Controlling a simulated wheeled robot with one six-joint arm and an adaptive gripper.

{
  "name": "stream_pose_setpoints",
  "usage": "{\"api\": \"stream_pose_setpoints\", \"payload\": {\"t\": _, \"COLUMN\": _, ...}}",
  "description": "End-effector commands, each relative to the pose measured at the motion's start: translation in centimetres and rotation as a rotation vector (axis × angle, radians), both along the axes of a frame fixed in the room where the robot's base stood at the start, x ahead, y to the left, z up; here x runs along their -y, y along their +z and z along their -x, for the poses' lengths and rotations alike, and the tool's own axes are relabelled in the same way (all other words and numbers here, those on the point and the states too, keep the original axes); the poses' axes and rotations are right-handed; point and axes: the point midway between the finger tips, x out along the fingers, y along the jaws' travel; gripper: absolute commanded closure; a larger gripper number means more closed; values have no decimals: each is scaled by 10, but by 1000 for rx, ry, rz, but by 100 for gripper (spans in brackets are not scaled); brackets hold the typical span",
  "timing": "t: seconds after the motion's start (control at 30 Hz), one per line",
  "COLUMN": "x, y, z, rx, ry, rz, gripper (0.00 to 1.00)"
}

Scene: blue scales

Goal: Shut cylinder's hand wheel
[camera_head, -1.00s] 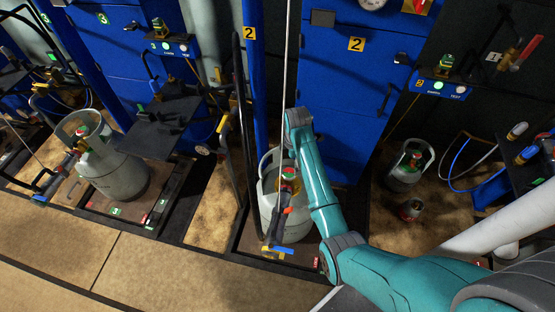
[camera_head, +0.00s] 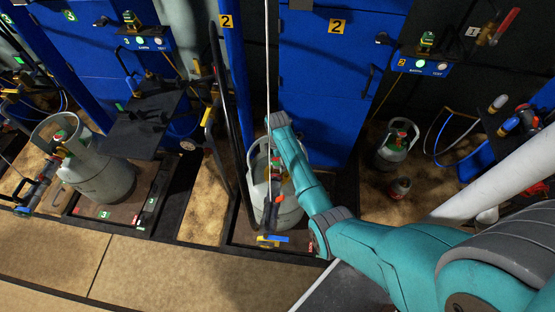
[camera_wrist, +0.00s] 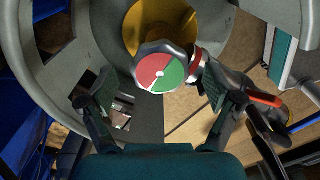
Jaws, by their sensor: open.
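The hand wheel (camera_wrist: 163,74), with a red and green top and a pale scalloped rim, shows in the wrist view on the cylinder's valve. My gripper (camera_wrist: 160,100) is open, with one finger at each side below the wheel in the picture. I cannot tell whether either finger touches it. The grey cylinder (camera_head: 289,213) stands upright on the scale at bay 2 in the head view. Its collar (camera_wrist: 30,85) curves around the valve in the wrist view. My arm hides part of the cylinder and the wheel in the head view.
A red-handled fitting (camera_wrist: 250,97) joins the valve's right side in the wrist view. Another grey cylinder (camera_head: 100,175) stands on the left scale. A small cylinder (camera_head: 392,152) stands at right. A blue cabinet (camera_head: 325,80) rises behind bay 2. The floor in front (camera_head: 150,270) is clear.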

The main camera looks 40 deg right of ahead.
Motion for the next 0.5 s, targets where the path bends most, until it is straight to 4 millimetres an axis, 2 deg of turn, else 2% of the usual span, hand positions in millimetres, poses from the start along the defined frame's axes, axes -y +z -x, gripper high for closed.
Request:
{"api": "stream_pose_setpoints", "payload": {"t": 0.27, "x": 0, "y": -2, "z": 0, "rx": 1, "ry": 0, "rz": 0, "gripper": 10}}
{"api": "stream_pose_setpoints", "payload": {"t": 0.3, "x": 0, "y": -2, "z": 0, "rx": 1, "ry": 0, "rz": 0, "gripper": 12}}
{"api": "stream_pose_setpoints", "payload": {"t": 0.5, "x": 0, "y": -2, "z": 0, "rx": 1, "ry": 0, "rz": 0, "gripper": 62}}
